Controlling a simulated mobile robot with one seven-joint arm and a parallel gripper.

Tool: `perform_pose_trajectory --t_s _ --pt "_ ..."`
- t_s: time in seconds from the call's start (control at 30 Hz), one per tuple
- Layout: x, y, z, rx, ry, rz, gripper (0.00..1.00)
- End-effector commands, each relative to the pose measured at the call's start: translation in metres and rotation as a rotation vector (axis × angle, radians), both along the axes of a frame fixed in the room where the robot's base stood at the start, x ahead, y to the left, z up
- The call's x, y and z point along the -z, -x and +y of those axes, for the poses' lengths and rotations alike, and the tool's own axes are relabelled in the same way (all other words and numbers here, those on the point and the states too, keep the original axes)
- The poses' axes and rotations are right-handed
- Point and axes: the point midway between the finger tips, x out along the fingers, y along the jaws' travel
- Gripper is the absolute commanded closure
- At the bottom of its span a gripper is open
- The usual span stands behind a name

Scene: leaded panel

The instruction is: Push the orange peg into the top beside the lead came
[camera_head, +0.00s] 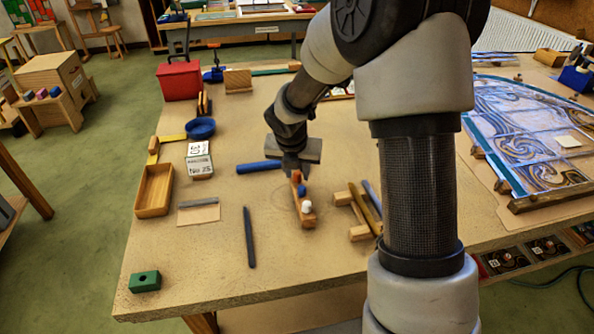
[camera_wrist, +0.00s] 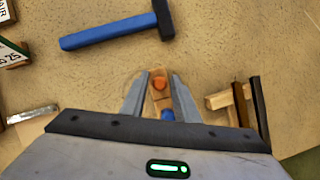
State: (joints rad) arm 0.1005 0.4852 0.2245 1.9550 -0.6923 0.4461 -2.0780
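The orange peg (camera_head: 297,176) stands at the far end of a small wooden block (camera_head: 307,221), with a blue peg (camera_head: 302,190) and a white peg (camera_head: 306,207) in line nearer the camera. My gripper (camera_head: 292,172) points down at the orange peg end. In the wrist view my gripper (camera_wrist: 160,82) has its two fingers spread, with the orange peg (camera_wrist: 159,83) between them and visible gaps on both sides. The blue peg (camera_wrist: 167,115) shows closer to the palm. A dark grey strip (camera_head: 249,237) lies on the table; I cannot tell whether it is the lead came.
A wooden rack (camera_head: 358,232) with strips stands to the right. The leaded panel (camera_head: 520,150) lies far right. A wooden tray (camera_head: 154,191) and green block (camera_head: 145,281) are at left. The front table is mostly clear.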

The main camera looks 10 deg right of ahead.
Motion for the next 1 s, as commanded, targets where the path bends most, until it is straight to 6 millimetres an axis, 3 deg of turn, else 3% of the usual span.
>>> perform_pose_trajectory --t_s 0.03,0.17,0.2,0.3,1.0 --pt "-0.0001 0.0001 0.0 0.0 0.0 0.0 0.81" --pt "0.0 0.0002 0.0001 0.0 0.0 0.0 1.0" --pt "0.0 0.0002 0.0001 0.0 0.0 0.0 0.85" --pt "-0.0001 0.0002 0.0001 0.0 0.0 0.0 1.0" --pt "-0.0057 0.0003 0.0001 0.0 0.0 0.001 1.0"
